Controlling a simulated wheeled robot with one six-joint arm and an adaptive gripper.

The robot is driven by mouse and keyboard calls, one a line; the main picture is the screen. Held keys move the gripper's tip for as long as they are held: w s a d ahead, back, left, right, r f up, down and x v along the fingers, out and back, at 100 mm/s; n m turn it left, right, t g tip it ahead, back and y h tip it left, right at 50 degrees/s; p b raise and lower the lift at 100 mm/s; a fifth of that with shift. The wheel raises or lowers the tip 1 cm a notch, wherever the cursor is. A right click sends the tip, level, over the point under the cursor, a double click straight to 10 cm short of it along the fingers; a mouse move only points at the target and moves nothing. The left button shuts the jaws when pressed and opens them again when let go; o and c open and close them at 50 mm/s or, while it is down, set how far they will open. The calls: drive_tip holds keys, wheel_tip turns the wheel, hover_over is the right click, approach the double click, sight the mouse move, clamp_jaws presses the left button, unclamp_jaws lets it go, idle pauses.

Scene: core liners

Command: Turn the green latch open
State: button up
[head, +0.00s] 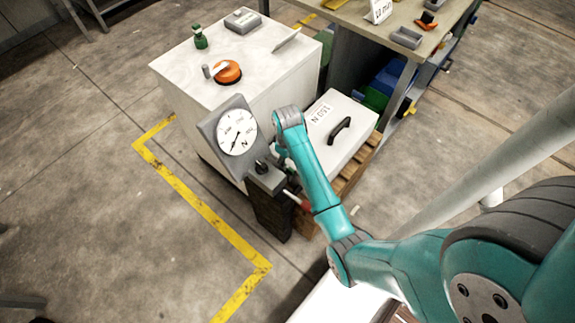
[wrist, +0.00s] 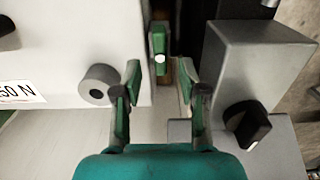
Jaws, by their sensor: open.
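The green latch (wrist: 158,48) shows in the wrist view as a short upright bar with a white round spot. It sits at the edge of the white box, in the gap beside a grey block. My gripper (wrist: 160,82) is open, with one green-padded finger to each side of the latch's line. The latch lies just beyond the fingertips, between them in the picture, and no contact shows. I cannot tell the exact depth between them. In the head view my arm hides the latch and most of the gripper.
The white box (head: 344,113) has a black handle and a "150 N" label. A dial gauge (head: 237,131) stands left of my arm. In the wrist view a grey round knob (wrist: 98,84) is near the left finger and a black knob (wrist: 247,124) is to the right.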

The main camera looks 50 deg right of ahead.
sight(288, 167)
wheel_tip(288, 167, up, 7)
idle(0.3)
idle(0.5)
